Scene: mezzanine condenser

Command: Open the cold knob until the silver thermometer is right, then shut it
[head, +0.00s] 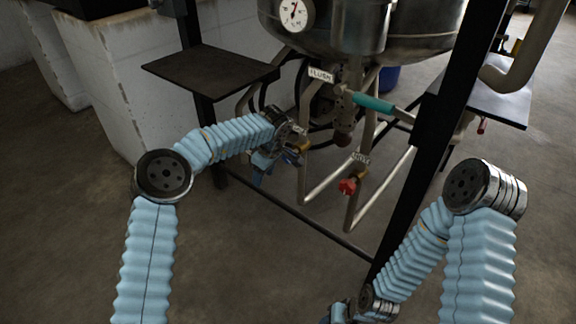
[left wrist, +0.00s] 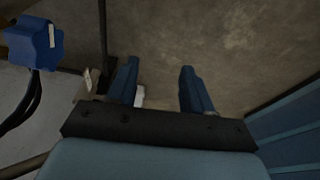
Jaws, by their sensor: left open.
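The silver-rimmed thermometer (head: 294,14) is on the metal vessel at the top. Its needle shows, but its scale is too small to read. A blue knob (left wrist: 33,42) is at the upper left of the left wrist view; in the head view, a brass valve fitting (head: 301,148) shows beside my left gripper (head: 263,170). I cannot read a "cold" label. In the left wrist view my left gripper (left wrist: 160,88) has its fingers apart with floor between them, and the blue knob is outside them. My right gripper (head: 338,314) is at the bottom edge, mostly cut off.
A red knob (head: 348,187) hangs on a pipe to the right. A teal lever (head: 372,104) stands near the "FLUSH" label (head: 321,75). A dark side shelf (head: 210,72), frame posts (head: 440,120) and bent pipes surround the valves. Floor in front is clear.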

